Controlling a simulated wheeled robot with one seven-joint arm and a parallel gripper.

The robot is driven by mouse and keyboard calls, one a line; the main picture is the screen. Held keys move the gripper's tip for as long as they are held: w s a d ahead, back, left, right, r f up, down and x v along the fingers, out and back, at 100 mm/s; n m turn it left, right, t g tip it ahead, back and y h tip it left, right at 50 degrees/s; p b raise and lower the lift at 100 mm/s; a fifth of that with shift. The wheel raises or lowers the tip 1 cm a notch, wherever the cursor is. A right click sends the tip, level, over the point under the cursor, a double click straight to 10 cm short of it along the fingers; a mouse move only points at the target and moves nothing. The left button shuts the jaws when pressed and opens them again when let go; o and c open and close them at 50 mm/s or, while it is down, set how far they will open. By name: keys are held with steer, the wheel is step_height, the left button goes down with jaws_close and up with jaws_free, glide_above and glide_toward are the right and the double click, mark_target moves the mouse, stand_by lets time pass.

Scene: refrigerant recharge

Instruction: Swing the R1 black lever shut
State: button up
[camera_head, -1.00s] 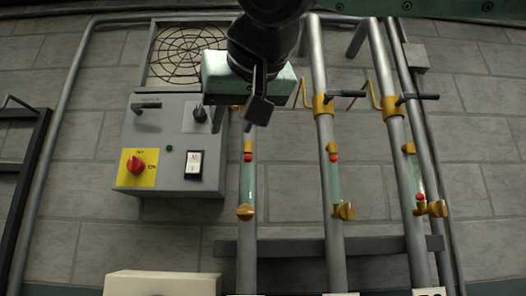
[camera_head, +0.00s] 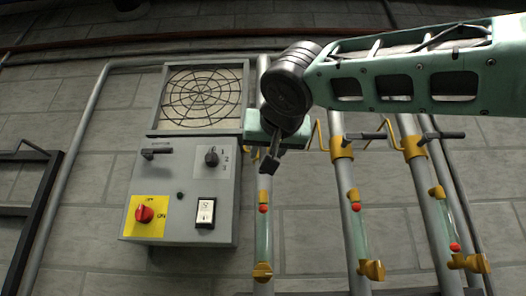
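Two black levers show on yellow valve bodies: one on the middle pipe (camera_head: 366,136) and one on the right pipe (camera_head: 442,135). Both handles lie roughly level, pointing across their pipes. No R1 label can be read. My gripper (camera_head: 268,161) is in front of the upper part of the left pipe (camera_head: 264,210), just right of the grey control box. My gripper and wrist hide the left pipe's valve area, so no lever can be made out there. The dark fingertips overlap in this view; their gap cannot be judged.
The grey control box (camera_head: 167,185) has a red knob (camera_head: 144,214), a white switch (camera_head: 205,212) and a black handle (camera_head: 156,153). A round fan grille (camera_head: 201,96) is above it. Glass tubes with red balls and yellow lower valves (camera_head: 372,269) line the pipes.

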mark_target(263, 154)
steer(key=w, duration=0.1)
steer(key=w+p, duration=0.1)
steer(key=w, duration=0.3)
steer(key=shift+a+p, duration=0.35)
steer(key=shift+a, duration=0.05)
jaws_close()
